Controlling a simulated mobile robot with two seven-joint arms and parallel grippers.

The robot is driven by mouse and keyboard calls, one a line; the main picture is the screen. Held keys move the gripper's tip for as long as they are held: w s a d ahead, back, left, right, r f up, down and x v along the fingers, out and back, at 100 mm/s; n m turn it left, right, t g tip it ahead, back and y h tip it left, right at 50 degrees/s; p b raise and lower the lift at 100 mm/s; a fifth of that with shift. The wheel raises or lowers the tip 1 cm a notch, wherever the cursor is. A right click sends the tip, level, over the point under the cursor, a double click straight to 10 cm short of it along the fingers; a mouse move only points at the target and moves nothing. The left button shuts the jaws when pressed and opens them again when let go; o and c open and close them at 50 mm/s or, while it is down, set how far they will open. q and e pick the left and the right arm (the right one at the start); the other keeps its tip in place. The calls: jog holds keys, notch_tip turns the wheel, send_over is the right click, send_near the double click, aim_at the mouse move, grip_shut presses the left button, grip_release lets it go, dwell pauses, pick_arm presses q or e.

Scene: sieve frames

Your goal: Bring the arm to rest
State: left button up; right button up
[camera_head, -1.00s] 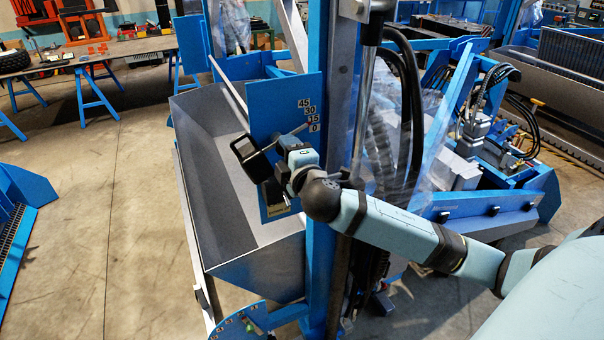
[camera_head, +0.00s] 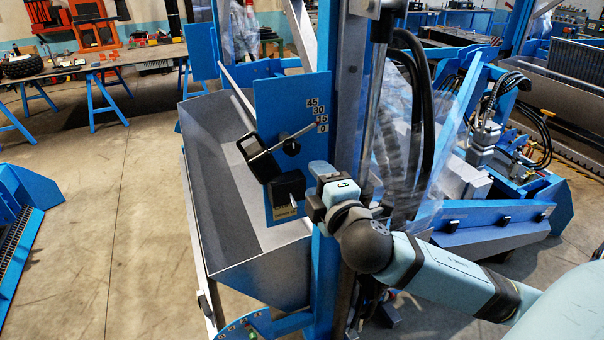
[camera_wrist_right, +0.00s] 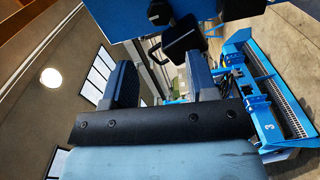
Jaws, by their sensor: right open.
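My right arm comes in from the right in the head view. Its gripper (camera_head: 314,190) is open and empty, just right of the blue panel (camera_head: 290,95) with the 45, 30, 15 and 0 marks. A metal lever with a black handle (camera_head: 251,147) crosses this panel, pivoting at a black knob (camera_head: 291,147). A black box with a metal pin (camera_head: 287,186) sits lower on the panel, left of the gripper and apart from it. The right wrist view shows the two dark fingers (camera_wrist_right: 160,80) spread with nothing between them. My left gripper is not in view.
A blue upright post (camera_head: 340,130) with black hoses stands close behind the right gripper. A grey hopper (camera_head: 215,180) lies left of the panel. Machinery with a blue beam (camera_head: 490,225) stands at right. Open concrete floor (camera_head: 110,200) lies at left.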

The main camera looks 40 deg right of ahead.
jog(key=s+a+f+m+g+y, duration=0.2)
jog(key=a+f+y, duration=0.1)
jog(key=f, duration=0.9)
jog(key=s+a+f+m+g+y, duration=0.1)
jog(key=a+f+m+g+y, duration=0.2)
jog(key=f, duration=0.8)
jog(key=s+a+f+m, duration=0.3)
jog(key=s+f, duration=0.2)
jog(key=f, duration=0.2)
jog(key=s+a+f+m+g+y, duration=0.1)
jog(key=s+a+f+m, duration=0.2)
jog(key=s+f, duration=0.3)
notch_tip(320, 180, down, 2)
jog(key=shift+s+a+f+y, duration=0.15)
jog(key=shift+a+y, duration=0.15)
jog(key=shift+a, duration=0.45)
